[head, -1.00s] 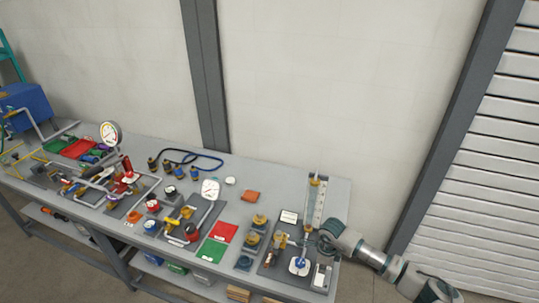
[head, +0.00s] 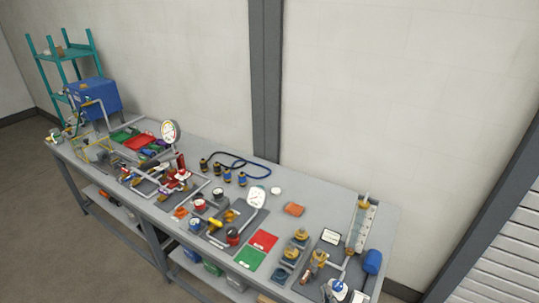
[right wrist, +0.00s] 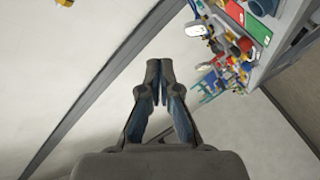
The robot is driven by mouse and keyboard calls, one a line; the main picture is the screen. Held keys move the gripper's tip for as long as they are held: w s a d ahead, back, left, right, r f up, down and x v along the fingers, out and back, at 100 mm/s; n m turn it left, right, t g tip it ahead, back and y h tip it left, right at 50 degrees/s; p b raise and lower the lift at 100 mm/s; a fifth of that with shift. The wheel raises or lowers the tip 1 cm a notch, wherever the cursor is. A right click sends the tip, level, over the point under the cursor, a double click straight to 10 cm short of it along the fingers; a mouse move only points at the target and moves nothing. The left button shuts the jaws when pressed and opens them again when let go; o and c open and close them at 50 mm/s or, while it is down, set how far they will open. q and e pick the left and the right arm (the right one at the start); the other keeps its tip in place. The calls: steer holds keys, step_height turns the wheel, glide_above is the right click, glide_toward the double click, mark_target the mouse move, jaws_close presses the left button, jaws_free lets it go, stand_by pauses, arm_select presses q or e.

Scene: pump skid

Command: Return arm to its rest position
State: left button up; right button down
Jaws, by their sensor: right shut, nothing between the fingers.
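My right gripper (right wrist: 159,75) shows in the right wrist view, with its two dark fingers brought together at the tips and nothing between them. The wall is behind it there, and it is apart from the bench. In the head view I cannot make out either of my arms. My left gripper is in neither view.
The long grey workbench (head: 330,208) carries pipes, gauges, valves, a red mat (head: 263,240) and a green mat (head: 250,258). A blue cylinder (head: 373,262) stands at its right end. A blue box (head: 95,97) and teal rack (head: 62,52) are at the far left.

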steer(key=s+d+f+m+g, duration=0.2)
steer(key=s+f+m+g, duration=0.2)
steer(key=s+f+g, duration=0.55)
steer(key=s+d+f+m+g, duration=0.3)
steer(key=s+f, duration=0.4)
steer(key=s, duration=0.7)
steer(key=s+f+g+b, duration=0.2)
steer(key=s+f, duration=0.1)
steer(key=f, duration=2.7)
steer(key=s+d+f+g+b, duration=0.1)
steer(key=s+d+f, duration=0.1)
steer(key=s+f, duration=1.3)
steer(key=shift+s+f+m+h, duration=0.2)
steer(key=shift+s+m+h, duration=0.1)
steer(key=shift+s, duration=0.7)
